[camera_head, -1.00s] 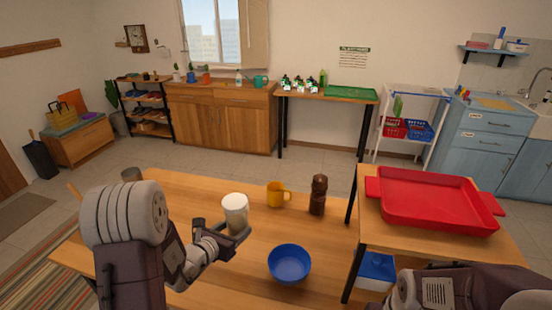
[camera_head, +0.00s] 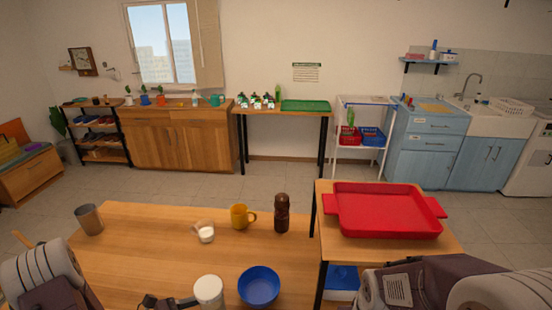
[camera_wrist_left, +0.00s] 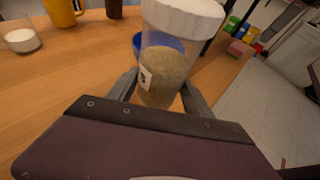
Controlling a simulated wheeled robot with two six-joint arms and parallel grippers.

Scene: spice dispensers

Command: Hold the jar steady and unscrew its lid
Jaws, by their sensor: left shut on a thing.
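A clear jar (camera_wrist_left: 166,72) with a brownish-green filling and a white ribbed lid stands between my left gripper's fingers in the left wrist view. The white lid (camera_wrist_left: 184,16) is on the jar. In the head view mainly the lid (camera_head: 208,289) shows, at the bottom edge left of the blue bowl. My left gripper (camera_wrist_left: 160,92) is shut on the jar's body, one finger on each side. Whether the jar touches the table I cannot tell. My right arm shows at the lower right of the head view, but its gripper is out of sight.
A blue bowl (camera_head: 259,287) is close right of the jar. Behind are a small cup with white contents (camera_head: 205,234), a yellow mug (camera_head: 239,217), a dark brown grinder (camera_head: 282,214) and a grey-brown tumbler (camera_head: 89,220). A red tray (camera_head: 387,222) lies on the higher side table.

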